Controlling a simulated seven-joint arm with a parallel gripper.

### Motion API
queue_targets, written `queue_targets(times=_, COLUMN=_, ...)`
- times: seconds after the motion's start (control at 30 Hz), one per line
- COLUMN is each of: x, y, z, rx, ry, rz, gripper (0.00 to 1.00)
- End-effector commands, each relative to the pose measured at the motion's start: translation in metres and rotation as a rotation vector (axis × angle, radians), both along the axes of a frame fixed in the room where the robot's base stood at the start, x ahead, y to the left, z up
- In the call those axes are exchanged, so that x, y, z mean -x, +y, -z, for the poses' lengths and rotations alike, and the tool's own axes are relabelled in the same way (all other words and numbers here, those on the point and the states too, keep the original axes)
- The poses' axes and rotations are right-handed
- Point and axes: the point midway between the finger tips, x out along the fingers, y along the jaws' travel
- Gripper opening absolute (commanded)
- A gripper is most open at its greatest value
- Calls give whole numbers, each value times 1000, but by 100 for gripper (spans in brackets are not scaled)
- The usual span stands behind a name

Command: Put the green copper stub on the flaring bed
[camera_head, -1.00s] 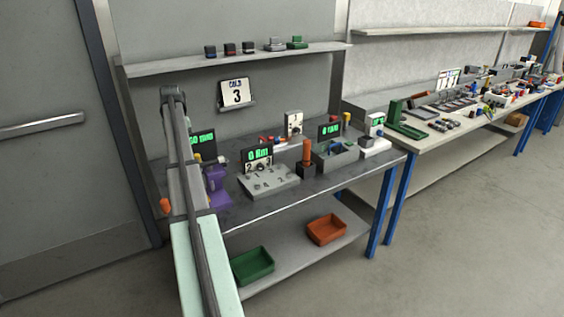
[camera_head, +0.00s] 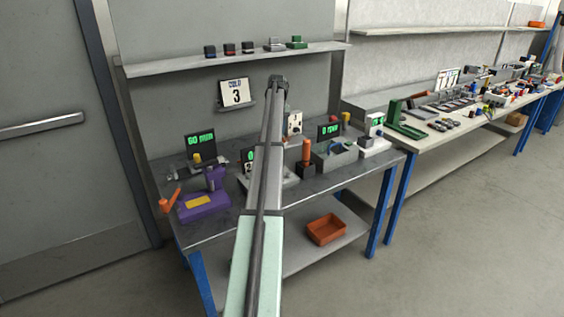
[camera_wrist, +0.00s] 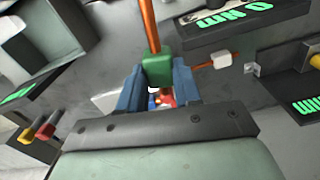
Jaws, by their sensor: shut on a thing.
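In the wrist view my gripper (camera_wrist: 158,92) is shut on the green copper stub (camera_wrist: 157,68), a green block with a copper tube (camera_wrist: 149,28) running up from it. The block sits between the blue fingers, held above the grey bench. In the head view the gripper and stub are hidden behind my arm. I cannot tell for sure which fixture is the flaring bed. A purple fixture with an orange handle and a yellow plate (camera_head: 199,202) stands at the bench's left end. A grey numbered block is mostly behind my arm.
A copper piece with a white block (camera_wrist: 222,61) lies right of the stub in the wrist view. Dark displays with green text (camera_wrist: 240,18) stand around it. An upright orange tube (camera_head: 306,153) stands right of my arm. An orange bin (camera_head: 326,229) is on the lower shelf.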

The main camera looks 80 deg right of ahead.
Motion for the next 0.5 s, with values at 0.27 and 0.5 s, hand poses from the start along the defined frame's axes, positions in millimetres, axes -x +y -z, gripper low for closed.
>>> queue_targets(times=0.27, x=32, y=-23, z=41, rx=1, ry=-1, rz=-143, gripper=2)
queue_targets(times=0.5, x=36, y=-25, z=62, rx=0, ry=0, rz=-170, gripper=2)
